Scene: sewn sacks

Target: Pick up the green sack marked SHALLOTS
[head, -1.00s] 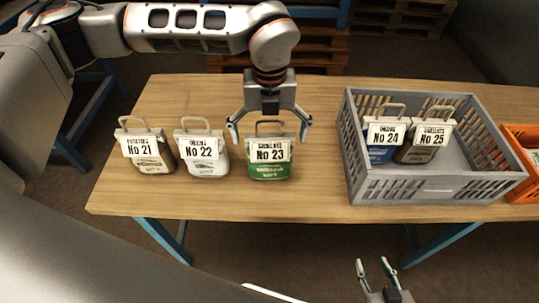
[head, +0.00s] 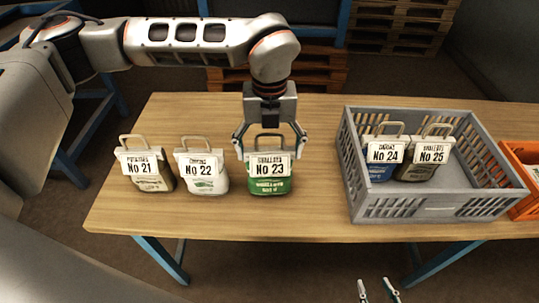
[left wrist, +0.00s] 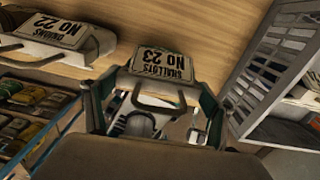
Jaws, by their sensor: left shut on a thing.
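The green sack marked SHALLOTS, No 23 (head: 270,184), stands upright on the wooden table with a white label and a loop handle on top. My left gripper (head: 270,148) comes down from above and is shut on this sack, one finger at each side of its upper part. In the left wrist view the sack's label (left wrist: 154,72) shows upside down between the fingers. The sack's base appears to be at table level. My right gripper (head: 378,290) is at the bottom edge of the head view, its fingers apart and empty, away from the table.
White sack No 22 (head: 203,182) stands just left of the green one, and sack No 21 (head: 150,180) further left. A grey crate (head: 430,209) at right holds sacks No 24 (head: 383,168) and No 25 (head: 418,172). An orange crate (head: 523,208) is beyond it. Bare table (head: 317,190) lies between.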

